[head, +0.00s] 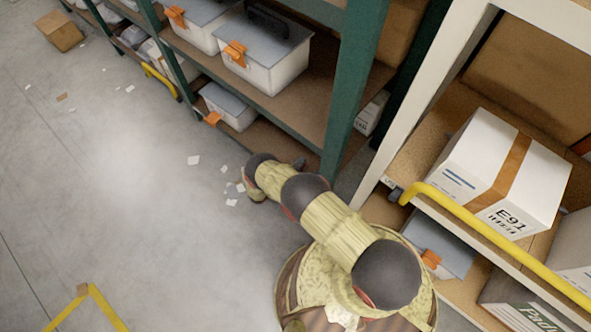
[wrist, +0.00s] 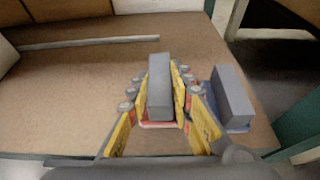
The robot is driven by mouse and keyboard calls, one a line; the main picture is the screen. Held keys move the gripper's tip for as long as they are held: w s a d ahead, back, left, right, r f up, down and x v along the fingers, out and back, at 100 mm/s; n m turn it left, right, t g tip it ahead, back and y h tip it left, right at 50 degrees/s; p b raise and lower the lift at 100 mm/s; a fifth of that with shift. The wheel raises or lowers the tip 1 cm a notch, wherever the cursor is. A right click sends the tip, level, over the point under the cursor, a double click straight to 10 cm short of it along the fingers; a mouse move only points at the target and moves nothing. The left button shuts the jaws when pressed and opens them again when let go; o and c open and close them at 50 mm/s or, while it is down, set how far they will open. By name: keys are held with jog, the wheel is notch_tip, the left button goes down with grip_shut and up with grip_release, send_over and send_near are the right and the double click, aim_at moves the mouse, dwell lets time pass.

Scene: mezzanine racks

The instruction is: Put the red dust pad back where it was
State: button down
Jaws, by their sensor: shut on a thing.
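The red dust pad (wrist: 160,88) shows in the wrist view as a grey block-shaped grip with a thin red base at its lower edge. My gripper (wrist: 160,100) has its yellow fingers shut on both sides of the grey grip. The pad is upright over the brown shelf board (wrist: 70,90); I cannot tell whether its base touches the board. A similar grey block with a blue base (wrist: 232,95) stands just right of my right finger. In the head view my arm reaches toward the green rack's bottom level, and the pad cannot be made out there.
A pale strip (wrist: 88,42) lies across the shelf board farther back. A green post (wrist: 300,125) stands at the right. White lidded bins (head: 265,65) fill the green rack. A yellow rail (head: 490,240) edges the right rack. Paper scraps (head: 194,160) lie on otherwise open floor.

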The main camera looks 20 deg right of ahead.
jog(key=shift+f, duration=0.95)
jog(key=shift+s+f, duration=0.1)
jog(key=shift+f, duration=0.1)
jog(key=c, duration=1.6)
grip_release()
jog(key=shift+r, duration=0.1)
jog(key=shift+a+r, duration=0.2)
jog(key=p+v, duration=0.2)
jog(key=v, duration=0.9)
jog(key=shift+s+a+p, duration=0.2)
jog(key=shift+a+p, duration=0.05)
jog(key=shift+p, duration=0.15)
